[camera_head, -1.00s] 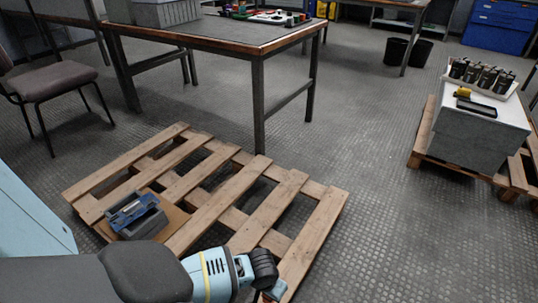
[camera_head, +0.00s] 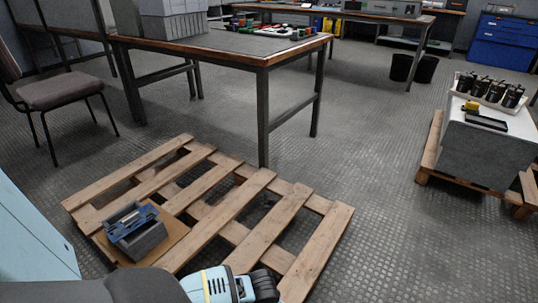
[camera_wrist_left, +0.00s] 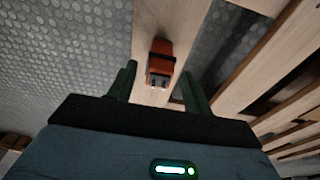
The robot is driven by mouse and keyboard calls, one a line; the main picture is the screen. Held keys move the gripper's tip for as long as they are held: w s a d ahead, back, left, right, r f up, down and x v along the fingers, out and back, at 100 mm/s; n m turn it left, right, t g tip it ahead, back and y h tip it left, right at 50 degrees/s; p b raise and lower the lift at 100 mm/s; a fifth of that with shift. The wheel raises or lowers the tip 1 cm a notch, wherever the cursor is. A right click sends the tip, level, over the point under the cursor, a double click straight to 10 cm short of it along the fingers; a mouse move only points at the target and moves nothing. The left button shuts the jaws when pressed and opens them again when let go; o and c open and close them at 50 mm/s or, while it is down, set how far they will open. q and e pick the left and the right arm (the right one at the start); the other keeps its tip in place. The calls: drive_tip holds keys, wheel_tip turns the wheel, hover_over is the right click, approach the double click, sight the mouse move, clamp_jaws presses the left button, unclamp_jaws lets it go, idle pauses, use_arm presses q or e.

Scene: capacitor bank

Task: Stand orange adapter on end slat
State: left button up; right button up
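The orange adapter (camera_wrist_left: 160,62) shows in the left wrist view, on a pale wooden slat (camera_wrist_left: 185,18) with open floor to its left and more slats across a gap to its right. A darker end with small metal contacts faces the camera. I cannot tell whether it stands or lies. My left gripper (camera_wrist_left: 159,82) is open, its two dark fingers on either side of the adapter's near end with gaps to both. In the head view the pallet's right-hand end slat (camera_head: 318,250) is visible. The adapter and left fingertips are not visible there. My right gripper is not in view.
The pallet (camera_head: 225,200) carries a grey-blue device (camera_head: 136,230) on a brown board at its left. A workbench (camera_head: 225,45) stands behind it, a chair (camera_head: 62,94) at left. A white-topped block (camera_head: 485,140) with dark cylinders sits on another pallet at right. Floor between is clear.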

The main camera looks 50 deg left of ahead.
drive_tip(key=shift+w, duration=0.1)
use_arm(q)
wheel_tip(320, 180, up, 12)
drive_tip(key=s+p, duration=0.1)
drive_tip(key=p, duration=0.5)
drive_tip(key=shift+s+d, duration=0.2)
drive_tip(key=shift+s, duration=0.2)
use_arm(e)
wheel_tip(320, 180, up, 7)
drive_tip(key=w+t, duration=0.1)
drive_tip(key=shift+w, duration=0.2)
